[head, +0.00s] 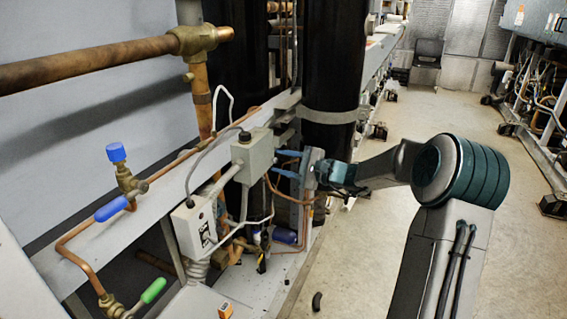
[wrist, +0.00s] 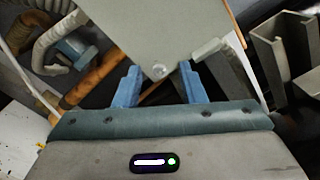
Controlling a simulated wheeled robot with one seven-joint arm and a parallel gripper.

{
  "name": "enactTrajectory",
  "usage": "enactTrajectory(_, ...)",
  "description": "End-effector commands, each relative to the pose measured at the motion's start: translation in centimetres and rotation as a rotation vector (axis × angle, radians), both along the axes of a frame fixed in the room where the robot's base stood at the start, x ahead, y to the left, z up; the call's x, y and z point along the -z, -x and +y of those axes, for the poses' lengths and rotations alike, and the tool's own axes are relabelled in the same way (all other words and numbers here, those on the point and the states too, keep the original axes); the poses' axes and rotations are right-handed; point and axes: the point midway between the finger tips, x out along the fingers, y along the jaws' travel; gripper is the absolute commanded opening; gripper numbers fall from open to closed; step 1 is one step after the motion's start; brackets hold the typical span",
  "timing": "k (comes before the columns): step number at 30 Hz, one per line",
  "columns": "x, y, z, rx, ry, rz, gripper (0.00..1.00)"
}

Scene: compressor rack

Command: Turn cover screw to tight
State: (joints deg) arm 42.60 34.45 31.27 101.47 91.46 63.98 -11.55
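A grey junction box (head: 252,156) is fixed to the rack's rail in the head view. Its flat grey cover fills the upper middle of the wrist view (wrist: 150,28). A small round pale screw (wrist: 158,70) sits near the cover's lower edge in the wrist view; I cannot make out its slot or how tight it is. My gripper (head: 277,162) reaches in from the right, its blue fingers pointing at the box. In the wrist view my gripper (wrist: 161,70) has its fingers wide apart, one on each side of the screw. Nothing is between them; contact with the box cannot be told.
A thick black cylinder (head: 333,70) stands behind my gripper. A white lower box (head: 195,228), cables and copper pipes surround the junction box. A blue-capped valve (head: 116,152) and a green-handled valve (head: 152,291) are at left. The aisle floor (head: 350,270) at right is mostly clear.

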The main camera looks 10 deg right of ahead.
Motion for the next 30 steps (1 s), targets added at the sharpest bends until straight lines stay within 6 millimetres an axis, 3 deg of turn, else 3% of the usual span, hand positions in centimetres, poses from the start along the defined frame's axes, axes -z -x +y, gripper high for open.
enactTrajectory(1, 0.00, 0.01, -0.01, 0.000, 0.000, 0.000, 0.34)
enactTrajectory(5, 0.01, 0.02, -0.01, 0.000, 0.000, 0.000, 0.00)
enactTrajectory(26, 0.03, 0.02, -0.02, 0.000, -0.082, 0.112, 0.00)
enactTrajectory(27, 0.03, 0.03, -0.03, 0.000, -0.082, 0.112, 0.20)
enactTrajectory(29, 0.03, 0.03, -0.03, 0.000, -0.081, 0.112, 0.37)
enactTrajectory(30, 0.02, 0.03, -0.03, 0.000, -0.081, 0.112, 0.37)
